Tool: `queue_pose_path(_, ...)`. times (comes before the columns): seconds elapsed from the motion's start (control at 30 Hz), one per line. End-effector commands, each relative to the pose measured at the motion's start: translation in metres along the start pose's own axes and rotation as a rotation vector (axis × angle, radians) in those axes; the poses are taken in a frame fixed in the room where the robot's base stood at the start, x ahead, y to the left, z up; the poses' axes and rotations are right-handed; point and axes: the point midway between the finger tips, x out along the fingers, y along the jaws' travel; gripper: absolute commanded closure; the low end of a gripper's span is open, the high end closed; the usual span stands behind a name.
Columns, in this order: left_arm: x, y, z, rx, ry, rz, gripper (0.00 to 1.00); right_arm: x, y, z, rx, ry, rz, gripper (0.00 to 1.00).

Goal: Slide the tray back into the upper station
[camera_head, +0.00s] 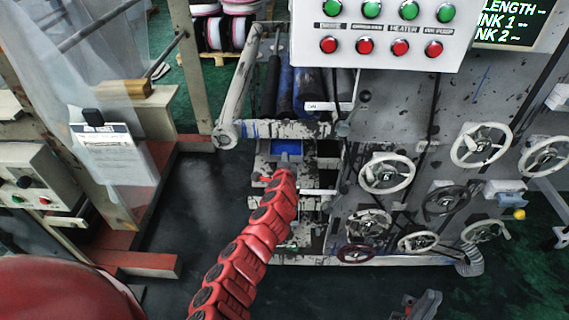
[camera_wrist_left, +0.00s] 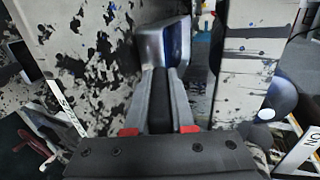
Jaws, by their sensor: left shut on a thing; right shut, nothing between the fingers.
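My left gripper (camera_head: 284,166) is at the front of the machine's roller bay, its red arm reaching up from the bottom. In the left wrist view its two fingers (camera_wrist_left: 163,72) are shut on a silver and blue piece (camera_wrist_left: 153,45), which looks like part of the tray. In the head view a grey-blue piece (camera_head: 288,147) shows just beyond the gripper, below the dark rollers (camera_head: 285,92); the arm and gripper hide part of it. I cannot tell how far the tray is inside the station. My right gripper (camera_head: 424,304) is shut and empty, low at the bottom right.
The machine's panel with handwheels (camera_head: 387,173) stands right of the bay. A button box (camera_head: 383,32) hangs above. A metal roller arm (camera_head: 228,130) juts out at the bay's left. A console (camera_head: 38,178) is at the far left. Dark floor (camera_head: 195,220) lies open between.

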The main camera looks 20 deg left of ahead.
Motion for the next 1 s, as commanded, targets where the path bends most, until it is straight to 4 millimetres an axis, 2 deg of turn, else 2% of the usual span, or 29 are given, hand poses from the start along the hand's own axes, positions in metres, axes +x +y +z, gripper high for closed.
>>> queue_pose_path(0.4,-0.0001,-0.0014,-0.0009,0.0,0.002,-0.002,1.0,0.0,0.0,0.0,0.0,0.0,0.0,1.0)
queue_pose_path(0.43,-0.0001,-0.0014,-0.0009,0.0,0.002,-0.002,0.74,0.0001,0.0,-0.0001,0.0,0.0,0.0,1.0)
queue_pose_path(0.6,-0.0001,-0.0011,-0.0009,0.0,0.002,-0.002,0.44,0.0001,0.0,0.0,0.0,0.0,0.0,1.0)
queue_pose_path(1.0,-0.002,-0.0009,-0.0003,0.0,0.002,-0.003,0.43,-0.0008,0.0,0.0001,0.0,0.0,0.0,1.0)
